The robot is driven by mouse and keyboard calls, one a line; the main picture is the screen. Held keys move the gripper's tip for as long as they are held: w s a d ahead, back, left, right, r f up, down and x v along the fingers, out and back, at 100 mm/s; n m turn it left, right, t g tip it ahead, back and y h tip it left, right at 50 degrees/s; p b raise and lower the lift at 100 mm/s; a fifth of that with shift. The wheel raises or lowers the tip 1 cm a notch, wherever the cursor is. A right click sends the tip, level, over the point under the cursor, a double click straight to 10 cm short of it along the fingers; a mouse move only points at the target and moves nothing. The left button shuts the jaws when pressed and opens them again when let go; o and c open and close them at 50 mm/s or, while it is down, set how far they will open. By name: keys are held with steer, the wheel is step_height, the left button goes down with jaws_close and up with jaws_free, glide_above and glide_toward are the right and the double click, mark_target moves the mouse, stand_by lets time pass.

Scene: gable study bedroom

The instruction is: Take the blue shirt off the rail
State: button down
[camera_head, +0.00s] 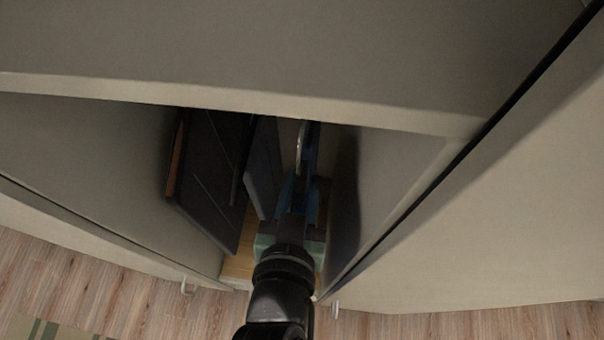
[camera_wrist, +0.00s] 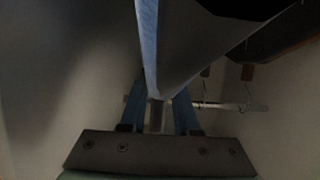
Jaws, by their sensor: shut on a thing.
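The blue shirt (camera_wrist: 148,45) shows in the wrist view as a narrow edge-on strip, hanging beyond my fingers. In the head view only a thin blue edge (camera_head: 311,145) of it shows inside the wardrobe. My gripper (camera_wrist: 158,103) has two blue fingers shut on a narrow pale piece between them, apparently the shirt's hanger. It also shows in the head view (camera_head: 298,198), reaching into the wardrobe from the front. The rail (camera_wrist: 232,106) crosses behind the fingers. Whether the hanger still rests on it is hidden.
A grey garment (camera_head: 262,165) hangs close to the left of the shirt, and a dark garment (camera_head: 212,180) hangs further left. The wardrobe's right side (camera_head: 385,185) is close to my gripper. The wardrobe top edge (camera_head: 230,101) hides what is above. Wood floor (camera_head: 140,290) lies in front.

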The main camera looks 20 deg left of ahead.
steer(key=shift+s+d+r+p, duration=0.15)
steer(key=shift+s+p, duration=0.3)
steer(key=shift+s, duration=0.5)
steer(key=shift+s+d+f+p, duration=0.15)
steer(key=shift+s+p, duration=0.3)
steer(key=shift+s, duration=0.55)
steer(key=shift+s+d+r+p, duration=0.15)
steer(key=shift+s+p, duration=0.3)
steer(key=shift+s, duration=0.5)
steer(key=shift+d, duration=0.1)
